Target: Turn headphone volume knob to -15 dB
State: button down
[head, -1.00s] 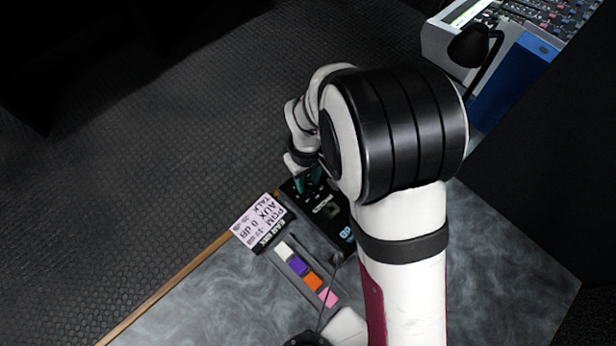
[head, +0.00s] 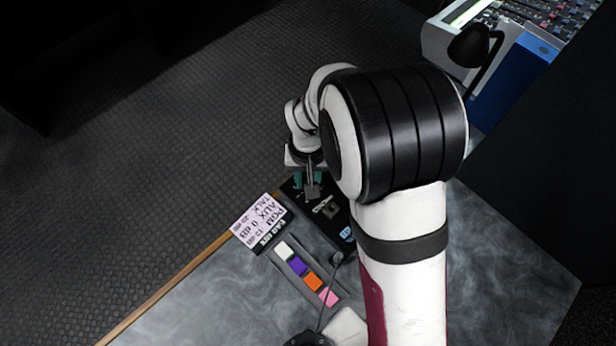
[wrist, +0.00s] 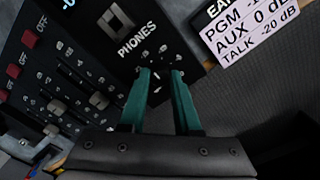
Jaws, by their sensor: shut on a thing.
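The headphone volume knob (wrist: 158,76) is a small dark knob beside the "PHONES" label on a black panel in the wrist view. Pale scale marks surround it, but they are too small to read. My gripper (wrist: 160,72) has teal fingers on either side of the knob and is shut on it. The fingers hide part of the knob and its scale. In the head view my gripper (head: 310,184) is at the far end of the black panel (head: 346,216), and the knob cannot be made out there.
A pale label card (head: 258,218) beside the panel lists PGM, AUX 0 dB and TALK -20 dB.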

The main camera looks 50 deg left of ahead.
dwell(0.4)
jog(key=c, duration=0.6)
grip_release()
jog(key=shift+r, duration=0.1)
notch_tip(320, 180, up, 16)
jog(key=shift+f, duration=0.2)
